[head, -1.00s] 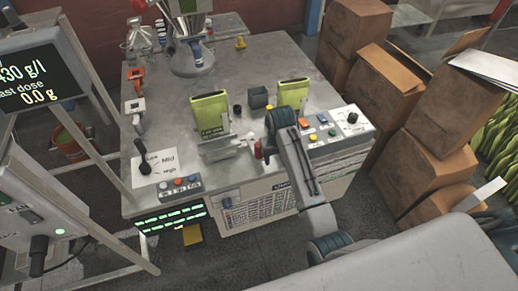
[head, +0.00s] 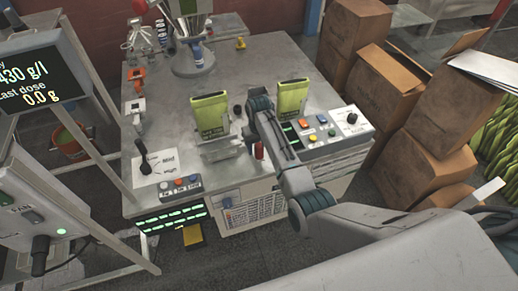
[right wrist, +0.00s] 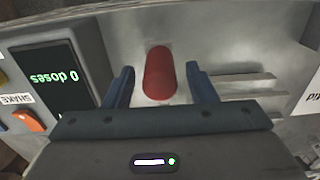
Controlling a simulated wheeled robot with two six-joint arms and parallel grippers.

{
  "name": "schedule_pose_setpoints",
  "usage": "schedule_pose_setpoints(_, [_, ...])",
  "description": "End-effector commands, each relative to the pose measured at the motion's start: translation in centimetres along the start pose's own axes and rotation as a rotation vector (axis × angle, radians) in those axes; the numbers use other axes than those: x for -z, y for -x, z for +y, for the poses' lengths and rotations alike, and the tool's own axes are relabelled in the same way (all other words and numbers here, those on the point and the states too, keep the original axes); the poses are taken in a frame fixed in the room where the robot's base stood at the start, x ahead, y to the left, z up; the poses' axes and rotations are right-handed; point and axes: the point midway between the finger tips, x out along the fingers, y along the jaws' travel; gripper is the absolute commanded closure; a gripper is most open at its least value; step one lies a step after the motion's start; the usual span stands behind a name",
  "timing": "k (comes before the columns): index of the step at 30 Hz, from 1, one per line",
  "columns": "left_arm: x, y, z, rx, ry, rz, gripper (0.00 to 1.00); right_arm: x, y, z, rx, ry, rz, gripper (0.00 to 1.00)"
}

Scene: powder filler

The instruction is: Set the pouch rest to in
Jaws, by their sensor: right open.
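A red handle (head: 259,151) stands at the front of the steel machine table, just right of a small metal ledge (head: 222,149) that looks like the pouch rest. I cannot tell which setting it is in. In the right wrist view the red handle (right wrist: 158,72) lies between the two blue fingers of my right gripper (right wrist: 160,68). The gripper is open, with a gap on each side of the handle. In the head view the right gripper (head: 248,134) is close to the handle and partly hidden by its own wrist. My left gripper is not in view.
Two green pouches (head: 210,116) (head: 292,97) stand on the table. A button panel (head: 322,132) is at the right, and a lever plate (head: 158,164) with coloured buttons is at the left front. Cardboard boxes (head: 436,120) are stacked to the right.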

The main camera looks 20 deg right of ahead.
Motion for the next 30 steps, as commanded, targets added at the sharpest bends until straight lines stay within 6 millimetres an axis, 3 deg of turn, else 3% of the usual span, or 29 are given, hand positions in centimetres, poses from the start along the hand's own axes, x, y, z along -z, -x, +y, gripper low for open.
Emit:
schedule_pose_setpoints(6, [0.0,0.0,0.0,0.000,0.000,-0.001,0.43,0.0,-1.7,0.0,0.000,0.000,0.000,0.49])
schedule_pose_setpoints(14, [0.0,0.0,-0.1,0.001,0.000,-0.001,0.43,0.0,-1.8,0.0,0.000,0.000,0.001,0.49])
schedule_pose_setpoints(22, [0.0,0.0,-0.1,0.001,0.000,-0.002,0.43,0.0,-1.8,0.0,0.000,0.000,0.001,0.98])
schedule_pose_setpoints(30, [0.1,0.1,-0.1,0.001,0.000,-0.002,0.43,0.0,-1.7,0.0,0.000,0.000,0.001,1.00])
